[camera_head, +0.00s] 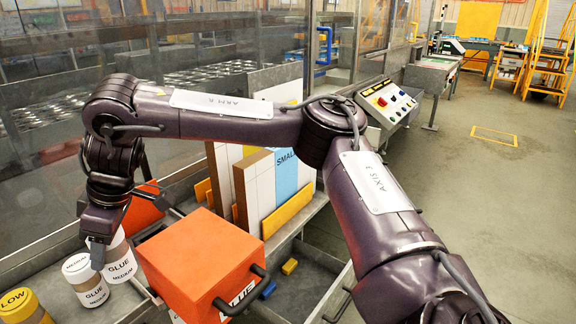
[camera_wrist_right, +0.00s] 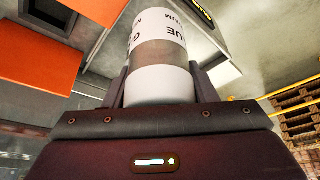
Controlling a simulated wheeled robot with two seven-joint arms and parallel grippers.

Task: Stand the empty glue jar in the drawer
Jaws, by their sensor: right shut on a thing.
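My right gripper (camera_head: 104,256) reaches down at the left among the glue jars. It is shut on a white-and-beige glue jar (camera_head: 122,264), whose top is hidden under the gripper. In the right wrist view the held jar (camera_wrist_right: 163,50) sits between the two fingers, its label pointing away from the gripper. A second white glue jar (camera_head: 92,293) marked MEDIUM stands just in front of it. An orange box (camera_head: 195,255) with dark handles and a GLUE label stands to the right. My left gripper is out of view.
A yellow jar (camera_head: 22,306) marked LOW stands at the lower left corner. Upright panels (camera_head: 262,190) stand behind the orange box. Small yellow (camera_head: 289,267) and blue (camera_head: 268,290) blocks lie to its right. A control panel (camera_head: 387,100) stands farther back.

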